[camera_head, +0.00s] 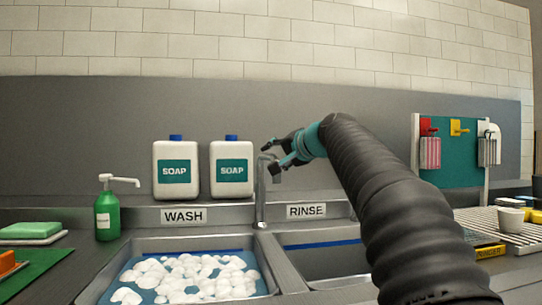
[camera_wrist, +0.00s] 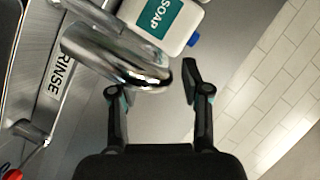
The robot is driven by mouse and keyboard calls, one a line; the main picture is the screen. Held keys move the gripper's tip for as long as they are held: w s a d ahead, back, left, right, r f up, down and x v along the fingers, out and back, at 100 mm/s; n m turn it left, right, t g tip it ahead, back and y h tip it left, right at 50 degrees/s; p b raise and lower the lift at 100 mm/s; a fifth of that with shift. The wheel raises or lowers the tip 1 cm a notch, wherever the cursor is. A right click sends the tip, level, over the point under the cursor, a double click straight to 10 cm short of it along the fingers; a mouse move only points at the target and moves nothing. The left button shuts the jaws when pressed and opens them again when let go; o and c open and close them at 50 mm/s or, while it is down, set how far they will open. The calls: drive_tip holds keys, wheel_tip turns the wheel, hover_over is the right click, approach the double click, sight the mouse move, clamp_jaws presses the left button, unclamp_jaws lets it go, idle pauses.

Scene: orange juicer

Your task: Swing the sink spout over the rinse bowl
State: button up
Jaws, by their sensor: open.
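The chrome sink spout (camera_head: 261,200) rises from the ledge between the two basins, between the WASH and RINSE labels. In the wrist view the curved spout (camera_wrist: 105,55) reaches in from the left, its rounded end between or just beyond my fingertips; contact cannot be told. My gripper (camera_head: 275,156) is open at the spout's top in the head view, and its two fingers also show apart in the wrist view (camera_wrist: 150,82). The rinse bowl (camera_head: 290,270) is the right basin, partly hidden by my arm. The spout's exact direction is hard to tell.
The wash basin (camera_head: 130,245) on the left holds white foam. Two white soap jugs (camera_head: 176,184) stand behind it, close to the spout. A green soap pump bottle (camera_head: 107,218) stands at left. A teal board (camera_head: 450,155) and a drying rack (camera_head: 485,226) are at right.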

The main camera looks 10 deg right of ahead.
drive_tip(key=shift+x, duration=1)
clamp_jaws()
